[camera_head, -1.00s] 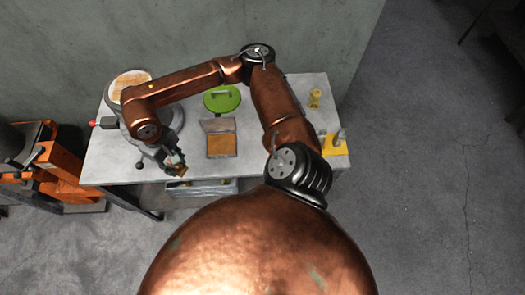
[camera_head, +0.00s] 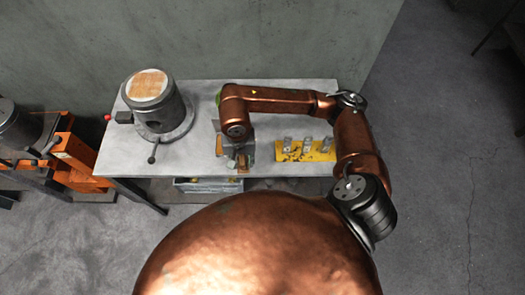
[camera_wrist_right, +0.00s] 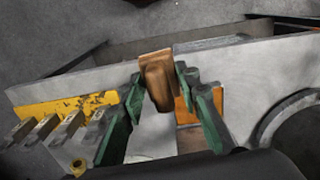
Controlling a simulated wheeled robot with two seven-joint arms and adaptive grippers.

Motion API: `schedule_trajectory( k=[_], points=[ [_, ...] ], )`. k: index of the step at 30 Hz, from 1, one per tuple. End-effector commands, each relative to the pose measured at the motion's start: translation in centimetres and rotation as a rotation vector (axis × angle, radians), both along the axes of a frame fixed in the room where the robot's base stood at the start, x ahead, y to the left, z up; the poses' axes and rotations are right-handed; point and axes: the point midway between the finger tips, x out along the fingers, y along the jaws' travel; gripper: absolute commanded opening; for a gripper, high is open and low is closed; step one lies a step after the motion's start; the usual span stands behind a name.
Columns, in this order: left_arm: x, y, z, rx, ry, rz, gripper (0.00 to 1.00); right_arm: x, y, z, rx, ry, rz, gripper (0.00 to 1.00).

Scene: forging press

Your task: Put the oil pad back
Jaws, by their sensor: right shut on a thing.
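My right gripper (camera_head: 238,157) is over the middle of the table near its front edge. In the right wrist view, its green-edged fingers (camera_wrist_right: 160,92) are closed on the oil pad (camera_wrist_right: 157,78), a brown block. My arm and gripper hide most of that box in the head view. I cannot tell if the pad touches the box. My left gripper is not in view.
A grey round pot with a tan top (camera_head: 148,88) stands at the table's left. A yellow rack (camera_head: 305,150) with several metal pieces is to the right; it also shows in the wrist view (camera_wrist_right: 60,110). A green round thing is mostly hidden behind my arm. Orange machinery (camera_head: 80,155) is at far left.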

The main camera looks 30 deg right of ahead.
Motion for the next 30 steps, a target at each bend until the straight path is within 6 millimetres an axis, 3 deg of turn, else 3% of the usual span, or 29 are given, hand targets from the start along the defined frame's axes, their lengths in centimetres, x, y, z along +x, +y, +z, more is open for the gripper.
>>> schedule_trajectory(
  k=[5, 16, 19, 24, 30],
  points=[
    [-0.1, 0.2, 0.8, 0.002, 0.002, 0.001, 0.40, -0.2, -0.3, -0.3, 0.003, -0.001, -0.083, 0.07],
    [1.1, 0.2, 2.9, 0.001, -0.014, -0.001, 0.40, 4.3, -7.4, -3.9, 0.001, 0.001, -0.088, 0.07],
    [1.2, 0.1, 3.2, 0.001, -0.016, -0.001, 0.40, 5.0, -8.6, -6.0, 0.004, 0.003, -0.084, 0.07],
    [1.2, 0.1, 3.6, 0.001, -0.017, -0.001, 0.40, 6.1, -10.1, -8.2, 0.003, 0.000, -0.081, 0.07],
    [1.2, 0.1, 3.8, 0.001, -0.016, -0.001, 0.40, 6.8, -10.9, -9.5, 0.004, -0.001, -0.081, 0.07]
  ],
)
